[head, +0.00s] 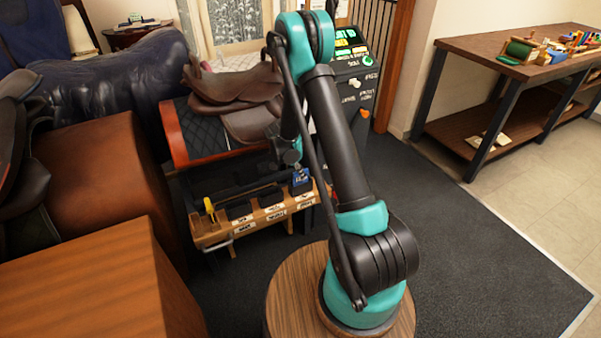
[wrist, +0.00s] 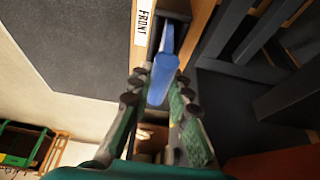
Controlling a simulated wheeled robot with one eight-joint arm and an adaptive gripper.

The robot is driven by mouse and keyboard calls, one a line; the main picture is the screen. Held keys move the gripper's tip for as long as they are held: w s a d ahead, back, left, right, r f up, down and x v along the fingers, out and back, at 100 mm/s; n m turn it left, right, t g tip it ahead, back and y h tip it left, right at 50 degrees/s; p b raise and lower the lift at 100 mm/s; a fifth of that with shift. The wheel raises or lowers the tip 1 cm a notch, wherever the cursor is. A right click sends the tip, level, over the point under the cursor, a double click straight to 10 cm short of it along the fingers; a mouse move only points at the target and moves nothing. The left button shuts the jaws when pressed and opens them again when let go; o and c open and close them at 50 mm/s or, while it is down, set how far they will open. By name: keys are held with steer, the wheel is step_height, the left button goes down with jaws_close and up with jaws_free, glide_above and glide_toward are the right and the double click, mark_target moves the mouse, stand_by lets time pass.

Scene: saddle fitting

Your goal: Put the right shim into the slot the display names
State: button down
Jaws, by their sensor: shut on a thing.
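A blue shim (wrist: 162,78) is between the fingers of my gripper (wrist: 159,90) in the wrist view. My gripper is shut on it. Its far end points toward a dark opening beside a white label reading FRONT (wrist: 145,20); I cannot tell whether it touches or enters. In the head view a blue piece (head: 300,182) shows at the right end of the wooden rack (head: 228,236), just below my wrist. Dark blocks (head: 239,209) and a yellow-ended piece (head: 209,206) are farther left on the rack. The lit display (head: 346,44) is partly hidden by my arm; its words are too small to read surely.
A brown saddle (head: 228,88) rests on a dark quilted pad (head: 212,128) behind the rack. A workbench (head: 478,48) with small coloured items stands at the right. Leather-covered and wooden blocks fill the left. The dark floor mat (head: 460,230) is clear at the right.

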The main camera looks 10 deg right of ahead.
steer(key=c, duration=1.3)
jaws_free()
steer(key=shift+c, duration=0.2)
steer(key=v, duration=1.2)
steer(key=shift+d+r, duration=0.1)
steer(key=s+d+r+n+t+y, duration=0.1)
steer(key=s+d+r+n, duration=0.25)
steer(key=s, duration=0.35)
steer(key=s+d+r+n+y, duration=0.2)
steer(key=s+d+r+n, duration=0.15)
steer(key=s+r, duration=0.2)
steer(key=s+d+n+t+y, duration=0.1)
steer(key=s+n, duration=0.6)
steer(key=s, duration=0.9)
steer(key=shift+s+f+t, duration=0.25)
steer(key=shift+s+t, duration=0.05)
steer(key=shift+t, duration=0.1)
